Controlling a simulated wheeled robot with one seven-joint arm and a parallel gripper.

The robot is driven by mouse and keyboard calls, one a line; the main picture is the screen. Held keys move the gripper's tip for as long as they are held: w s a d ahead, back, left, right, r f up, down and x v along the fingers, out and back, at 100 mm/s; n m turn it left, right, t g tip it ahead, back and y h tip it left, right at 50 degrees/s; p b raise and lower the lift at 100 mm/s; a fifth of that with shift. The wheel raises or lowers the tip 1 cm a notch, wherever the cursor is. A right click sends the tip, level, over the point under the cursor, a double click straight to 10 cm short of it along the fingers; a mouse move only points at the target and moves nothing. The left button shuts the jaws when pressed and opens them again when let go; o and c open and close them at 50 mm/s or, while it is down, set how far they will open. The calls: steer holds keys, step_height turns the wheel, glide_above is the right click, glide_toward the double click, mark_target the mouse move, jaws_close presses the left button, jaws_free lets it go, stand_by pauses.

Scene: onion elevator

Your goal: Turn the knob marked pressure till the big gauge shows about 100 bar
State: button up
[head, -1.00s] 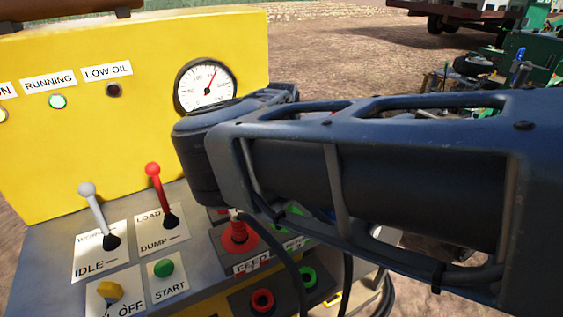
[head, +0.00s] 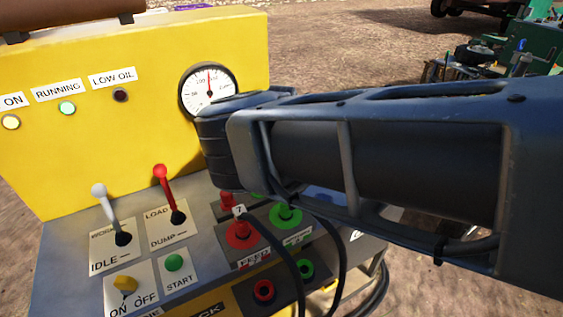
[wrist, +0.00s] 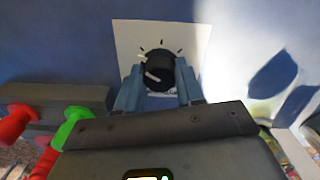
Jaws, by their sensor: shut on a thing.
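The black knob (wrist: 157,66) with a white pointer line sits on a white plate with tick marks in the wrist view. My gripper (wrist: 159,84) is shut on the knob, one finger at each side. The plate's lettering is mostly hidden by the gripper. The big round gauge (head: 208,91) is on the yellow panel in the head view. Its red needle points almost straight up, just right of the label that looks like 100. In the head view my arm hides the knob and my gripper.
Red (head: 241,233) and green (head: 285,215) couplings sit below the arm.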

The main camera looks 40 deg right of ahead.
steer(key=shift+w, duration=0.1)
stand_by(0.3)
steer(key=o, duration=1)
steer(key=shift+o, duration=0.2)
steer(key=shift+r, duration=0.1)
step_height(320, 180, up, 8)
steer(key=shift+f+b, duration=0.2)
steer(key=shift+b, duration=0.35)
